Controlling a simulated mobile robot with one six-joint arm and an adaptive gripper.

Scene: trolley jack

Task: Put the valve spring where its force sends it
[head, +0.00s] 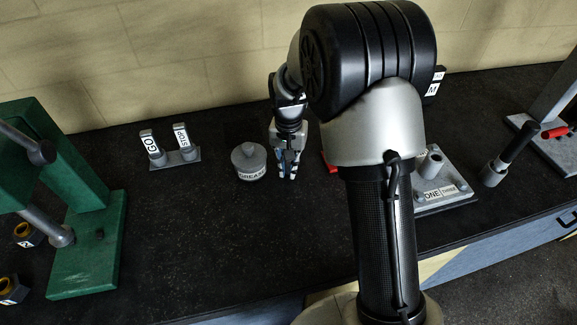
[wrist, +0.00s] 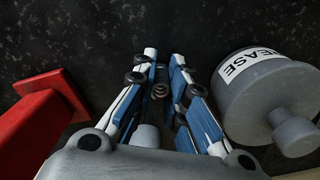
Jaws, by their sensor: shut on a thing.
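My gripper (head: 288,176) is low over the dark bench top, just right of the grease pot in the head view. In the wrist view its blue and white fingers (wrist: 162,78) are closed on a small dark coiled piece, the valve spring (wrist: 160,90), near their tips. The spring is mostly hidden by the fingers and cannot be made out in the head view. Two upright tabs lettered GO (head: 149,144) and STOP (head: 181,136) stand on a grey base (head: 177,159) at the left.
The lidded grey grease pot (head: 249,163) is close beside my gripper. A red block (wrist: 40,115) is on the other side. A green press frame (head: 85,240) stands far left. A grey plate labelled ONE (head: 440,194) lies right, partly behind my arm. The bench front-left of the pot is clear.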

